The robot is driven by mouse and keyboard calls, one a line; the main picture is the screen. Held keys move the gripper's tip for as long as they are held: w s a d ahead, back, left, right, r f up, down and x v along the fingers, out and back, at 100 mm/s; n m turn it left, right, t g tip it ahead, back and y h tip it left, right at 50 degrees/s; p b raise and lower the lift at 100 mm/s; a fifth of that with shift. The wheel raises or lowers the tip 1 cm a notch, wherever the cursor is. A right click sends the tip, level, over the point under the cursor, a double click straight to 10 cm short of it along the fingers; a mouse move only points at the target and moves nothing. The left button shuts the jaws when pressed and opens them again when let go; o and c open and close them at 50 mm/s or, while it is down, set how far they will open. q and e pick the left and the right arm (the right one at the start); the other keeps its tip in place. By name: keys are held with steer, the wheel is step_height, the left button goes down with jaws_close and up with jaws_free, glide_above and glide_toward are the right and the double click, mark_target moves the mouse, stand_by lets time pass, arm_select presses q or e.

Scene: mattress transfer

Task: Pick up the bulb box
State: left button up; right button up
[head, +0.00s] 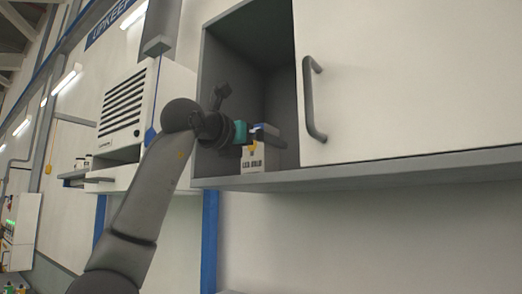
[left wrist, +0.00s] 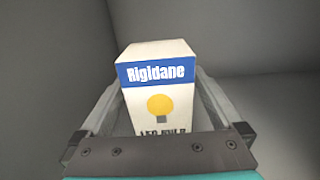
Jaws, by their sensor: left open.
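The bulb box (head: 253,159) is a small white carton with a blue band and "LED BULB" lettering. It stands upright on the floor of the open wall cabinet. In the left wrist view the bulb box (left wrist: 159,84) shows its "Rigidane" label and a yellow bulb picture, between the two grey fingers. My left gripper (head: 266,137) reaches into the cabinet from the left at the box's upper part. The left gripper (left wrist: 155,100) is open, with a finger on each side of the box. Its lower part is hidden by the gripper body. My right gripper is not in view.
The grey wall cabinet (head: 345,172) has a white door (head: 420,75) with a dark handle (head: 311,100) covering its right part. The cabinet's left side panel stands close to my left wrist. A white vented unit (head: 124,106) hangs to the left. The cabinet interior around the box looks empty.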

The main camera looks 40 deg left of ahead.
arm_select(q)
steer(key=shift+c, duration=0.2)
steer(key=c, duration=1.2)
